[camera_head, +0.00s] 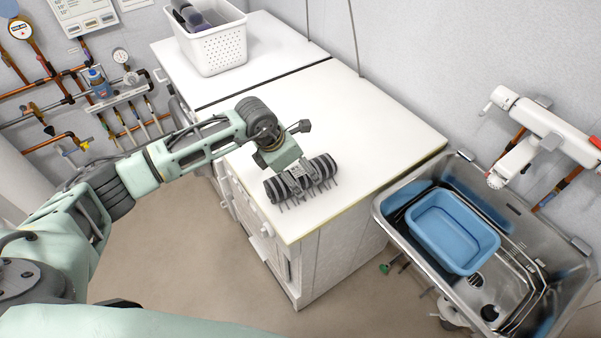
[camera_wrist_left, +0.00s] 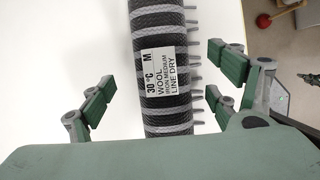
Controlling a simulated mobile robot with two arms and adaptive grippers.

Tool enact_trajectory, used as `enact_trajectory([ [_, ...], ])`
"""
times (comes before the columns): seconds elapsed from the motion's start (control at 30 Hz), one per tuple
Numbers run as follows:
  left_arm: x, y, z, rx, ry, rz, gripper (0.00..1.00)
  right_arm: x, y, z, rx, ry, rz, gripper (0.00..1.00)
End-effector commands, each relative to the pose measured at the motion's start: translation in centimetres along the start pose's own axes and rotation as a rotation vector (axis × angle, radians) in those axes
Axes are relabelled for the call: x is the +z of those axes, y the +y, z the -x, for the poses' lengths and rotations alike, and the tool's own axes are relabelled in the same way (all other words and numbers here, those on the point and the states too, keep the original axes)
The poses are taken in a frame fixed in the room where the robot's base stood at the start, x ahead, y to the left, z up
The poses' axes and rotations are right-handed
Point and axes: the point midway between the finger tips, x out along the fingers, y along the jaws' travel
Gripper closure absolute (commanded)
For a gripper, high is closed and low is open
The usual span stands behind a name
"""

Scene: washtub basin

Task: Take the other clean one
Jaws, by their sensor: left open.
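A rolled, dark grey and black striped woollen piece with a fringe (camera_head: 324,167) lies on the white worktop near its front edge. In the left wrist view the roll (camera_wrist_left: 160,28) carries a white label reading 30 °C, M, WOOL, IRON MEDIUM, LINE DRY. My left gripper (camera_head: 291,180) is right over the roll. In the wrist view its open green fingers (camera_wrist_left: 160,97) stand on both sides of the roll, with gaps between. Whether the fingertips reach down to the worktop is unclear. My right gripper is not in view.
A white perforated basket (camera_head: 219,50) with dark items stands at the back of the worktop (camera_head: 375,125). A steel sink (camera_head: 393,207) with a blue basin (camera_head: 450,262) is on the right, below a wall tap (camera_head: 530,125). The worktop's right part is clear.

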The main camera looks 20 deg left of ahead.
Motion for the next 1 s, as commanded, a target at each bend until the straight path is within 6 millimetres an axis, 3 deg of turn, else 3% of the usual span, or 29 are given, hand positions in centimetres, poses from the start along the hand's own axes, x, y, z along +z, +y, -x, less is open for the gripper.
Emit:
enact_trajectory([
  [0.07,0.1,-0.2,-0.8,-0.005,0.003,0.003,0.18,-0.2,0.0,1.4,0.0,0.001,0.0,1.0],
  [0.23,0.1,-0.1,-2.9,-0.003,-0.001,0.002,0.18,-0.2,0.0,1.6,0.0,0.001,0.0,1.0],
  [0.5,0.0,-0.1,-3.3,-0.002,-0.002,0.0,0.18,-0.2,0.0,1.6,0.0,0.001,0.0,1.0],
  [1.0,0.1,-0.1,-3.3,-0.003,-0.002,0.001,0.6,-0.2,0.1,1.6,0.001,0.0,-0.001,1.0],
])
